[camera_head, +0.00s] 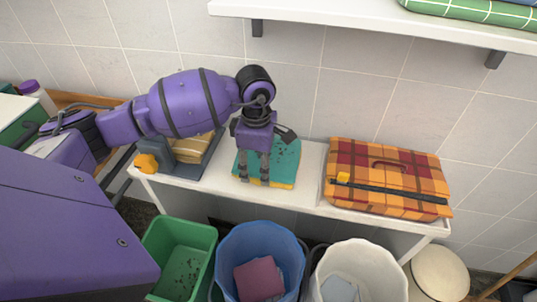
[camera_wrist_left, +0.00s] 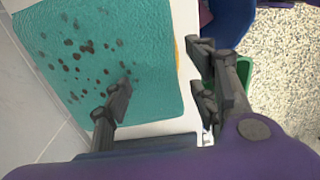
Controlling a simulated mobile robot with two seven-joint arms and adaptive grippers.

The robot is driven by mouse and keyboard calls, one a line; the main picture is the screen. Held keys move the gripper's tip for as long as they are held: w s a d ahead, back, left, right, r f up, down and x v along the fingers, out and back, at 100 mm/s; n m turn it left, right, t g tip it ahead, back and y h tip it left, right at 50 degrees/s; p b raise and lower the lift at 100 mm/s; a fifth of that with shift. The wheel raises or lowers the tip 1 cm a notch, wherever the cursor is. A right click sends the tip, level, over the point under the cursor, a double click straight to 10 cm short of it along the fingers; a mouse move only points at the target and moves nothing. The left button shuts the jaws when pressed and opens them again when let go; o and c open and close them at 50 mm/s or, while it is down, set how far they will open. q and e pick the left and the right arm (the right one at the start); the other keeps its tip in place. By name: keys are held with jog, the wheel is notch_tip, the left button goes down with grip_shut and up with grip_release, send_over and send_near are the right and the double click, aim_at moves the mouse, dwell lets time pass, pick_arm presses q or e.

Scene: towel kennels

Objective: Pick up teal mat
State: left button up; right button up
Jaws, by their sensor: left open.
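The teal mat (camera_head: 286,160) lies flat on the white bench, with dark spots on its top and a yellow edge along its front. In the left wrist view the teal mat (camera_wrist_left: 100,40) fills the upper left. My left gripper (camera_head: 254,180) is over the mat's front part, pointing down, with its fingers apart and nothing held. In the left wrist view, one finger of my left gripper (camera_wrist_left: 160,80) is over the mat and the other is beyond its edge. I cannot tell whether the fingers touch it. My right gripper is not in view.
An orange plaid case (camera_head: 385,180) stands on the bench (camera_head: 308,165) to the right. A grey tray (camera_head: 200,166) with folded tan cloth is to the left. Green (camera_head: 165,240), blue (camera_head: 232,245) and white (camera_head: 385,262) bins stand in front below. A shelf (camera_head: 340,20) overhangs behind.

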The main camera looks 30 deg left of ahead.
pick_arm(q)
grip_shut()
